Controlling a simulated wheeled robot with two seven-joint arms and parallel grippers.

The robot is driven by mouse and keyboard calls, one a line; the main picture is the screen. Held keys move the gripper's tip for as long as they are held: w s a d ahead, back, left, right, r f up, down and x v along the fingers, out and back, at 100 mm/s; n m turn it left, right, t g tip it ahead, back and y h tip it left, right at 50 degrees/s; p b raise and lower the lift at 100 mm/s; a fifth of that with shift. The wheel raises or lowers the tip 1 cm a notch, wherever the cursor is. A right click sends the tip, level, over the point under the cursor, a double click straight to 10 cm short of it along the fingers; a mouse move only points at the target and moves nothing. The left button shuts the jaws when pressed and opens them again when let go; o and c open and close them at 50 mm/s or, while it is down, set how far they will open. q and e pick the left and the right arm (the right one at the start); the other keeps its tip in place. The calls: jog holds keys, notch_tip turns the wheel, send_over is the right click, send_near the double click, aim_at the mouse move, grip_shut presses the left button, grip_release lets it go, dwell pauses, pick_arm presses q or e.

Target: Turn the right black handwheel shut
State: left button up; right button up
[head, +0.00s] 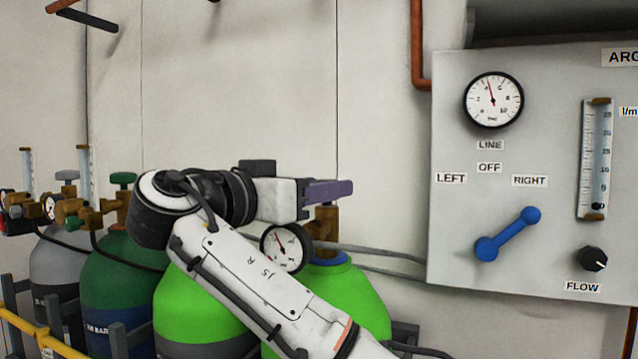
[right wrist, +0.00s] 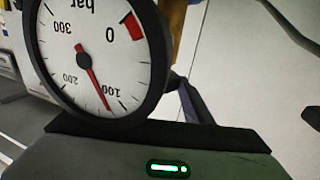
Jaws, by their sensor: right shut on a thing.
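My right gripper (head: 328,191) reaches in over the right bright green cylinder (head: 365,298), directly at the top of its brass valve (head: 325,225). The jaws are shut at the spot where the right black handwheel sits. The handwheel itself is hidden by the fingers in the head view and cannot be made out in the right wrist view. The cylinder's pressure gauge (head: 285,248) is just below the gripper. In the right wrist view the gauge (right wrist: 98,55) fills the upper left, upside down, its needle near 100 bar. My left gripper is not in view.
A grey panel (head: 455,120) at right carries a line gauge (head: 493,99), a flow tube (head: 595,158) and a blue lever (head: 508,233) pointing towards RIGHT. More cylinders stand at left, including a dark green one (head: 118,262), behind a yellow rail (head: 35,328).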

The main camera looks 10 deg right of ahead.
jog(key=shift+f, duration=0.1)
jog(key=o, duration=1)
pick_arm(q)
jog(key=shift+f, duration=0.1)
pick_arm(e)
jog(key=shift+o, duration=0.2)
jog(key=shift+r+p, duration=0.45)
jog(key=shift+r, duration=0.2)
notch_tip(320, 180, up, 8)
jog(key=p, duration=0.6)
jog(key=shift+r, duration=0.2)
jog(key=shift+r+p, duration=0.25)
jog(key=shift+p, duration=0.05)
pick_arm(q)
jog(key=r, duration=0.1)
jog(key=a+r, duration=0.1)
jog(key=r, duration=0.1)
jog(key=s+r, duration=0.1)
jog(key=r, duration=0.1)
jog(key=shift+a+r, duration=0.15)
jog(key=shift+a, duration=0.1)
pick_arm(e)
jog(key=shift+w+d, duration=0.1)
